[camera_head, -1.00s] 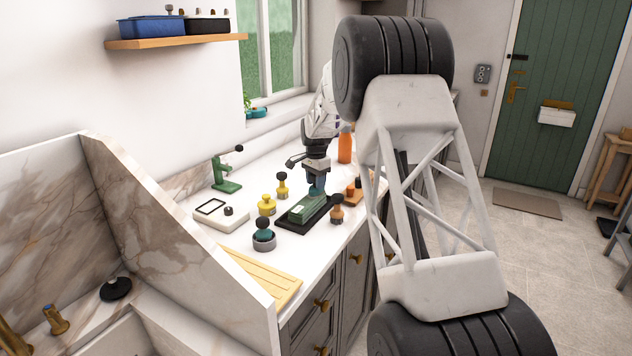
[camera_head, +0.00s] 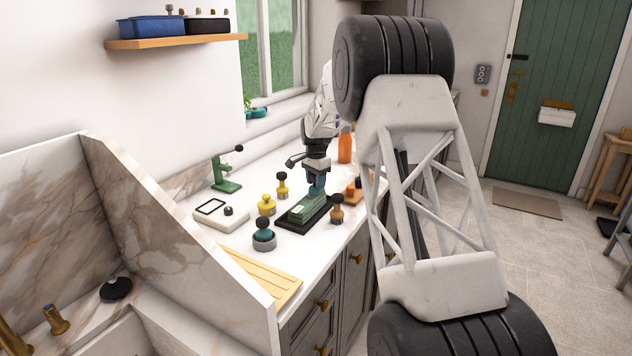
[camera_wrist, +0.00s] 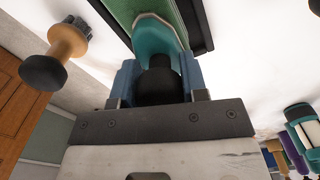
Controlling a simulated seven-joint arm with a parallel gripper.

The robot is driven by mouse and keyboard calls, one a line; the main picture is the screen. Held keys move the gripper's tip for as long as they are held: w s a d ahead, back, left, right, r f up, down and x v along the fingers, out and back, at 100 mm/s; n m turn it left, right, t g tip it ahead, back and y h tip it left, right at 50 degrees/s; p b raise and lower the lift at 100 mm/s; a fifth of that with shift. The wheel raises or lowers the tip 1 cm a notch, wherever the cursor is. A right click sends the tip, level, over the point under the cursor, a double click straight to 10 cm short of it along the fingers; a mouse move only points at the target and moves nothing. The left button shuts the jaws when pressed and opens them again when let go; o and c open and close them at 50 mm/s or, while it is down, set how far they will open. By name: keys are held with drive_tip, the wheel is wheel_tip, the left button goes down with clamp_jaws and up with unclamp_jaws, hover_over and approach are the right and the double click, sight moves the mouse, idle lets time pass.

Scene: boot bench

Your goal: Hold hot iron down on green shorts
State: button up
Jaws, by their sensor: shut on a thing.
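My gripper (camera_head: 317,184) is over the far end of a long green piece (camera_head: 305,209), seemingly the green shorts, which lies on a black base (camera_head: 282,224) on the counter. In the wrist view my gripper (camera_wrist: 160,85) has its blue fingers shut on the black knob of a teal iron (camera_wrist: 153,38). The iron's teal part overlaps the green piece (camera_wrist: 187,18) there. It looks down on it, but its underside is hidden, so I cannot tell whether they touch. A small white patch shows on the green piece's near part.
Close around the base stand a teal piece with a dark knob (camera_head: 264,231) in a grey ring, two yellow knobbed pieces (camera_head: 267,206), and a copper one (camera_head: 337,210).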

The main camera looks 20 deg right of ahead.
drive_tip(key=shift+r, duration=3.95)
